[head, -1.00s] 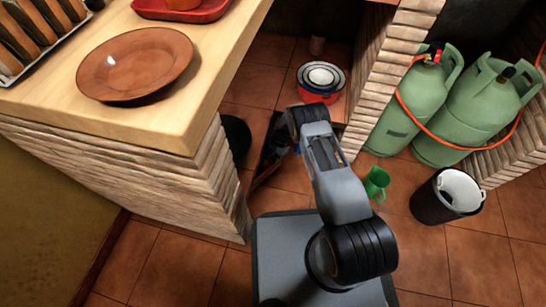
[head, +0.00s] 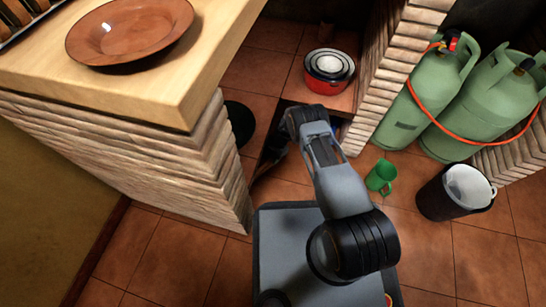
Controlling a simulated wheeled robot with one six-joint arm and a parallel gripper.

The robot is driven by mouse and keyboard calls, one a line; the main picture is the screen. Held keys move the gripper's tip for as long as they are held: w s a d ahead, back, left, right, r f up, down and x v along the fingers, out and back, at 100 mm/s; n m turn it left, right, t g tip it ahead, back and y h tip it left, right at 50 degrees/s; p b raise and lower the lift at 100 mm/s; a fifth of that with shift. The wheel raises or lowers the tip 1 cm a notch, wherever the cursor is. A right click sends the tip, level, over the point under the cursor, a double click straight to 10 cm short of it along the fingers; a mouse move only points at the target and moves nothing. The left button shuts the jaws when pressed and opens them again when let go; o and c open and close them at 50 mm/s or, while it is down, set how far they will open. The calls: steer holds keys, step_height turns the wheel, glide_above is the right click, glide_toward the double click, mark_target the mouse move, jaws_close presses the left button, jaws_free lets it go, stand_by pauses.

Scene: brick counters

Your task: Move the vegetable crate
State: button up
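No vegetable crate can be made out in the head view. My arm rises from my base and bends away at its upper joint. My gripper cannot be made out; the far end of the arm is hidden behind its own links. Dark, partly covered shapes show just left of the arm, in the gap by the counter, and I cannot tell what they are.
A brick counter (head: 150,150) with a wooden top holding a brown plate (head: 130,32) stands close on the left. Nested bowls (head: 329,72) sit on a low shelf ahead.

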jaws_close()
steer(key=shift+s+a, duration=0.1)
stand_by(0.5)
steer(key=shift+s+a, duration=0.65)
steer(key=shift+s, duration=0.2)
steer(key=shift+s+a, duration=0.65)
steer(key=shift+s, duration=0.15)
steer(key=shift+o, duration=0.4)
jaws_free()
steer(key=shift+r, duration=0.1)
steer(key=shift+p+v, duration=2.55)
steer(key=shift+v, duration=1.45)
steer(key=shift+w+a, duration=0.1)
steer(key=shift+w, duration=0.05)
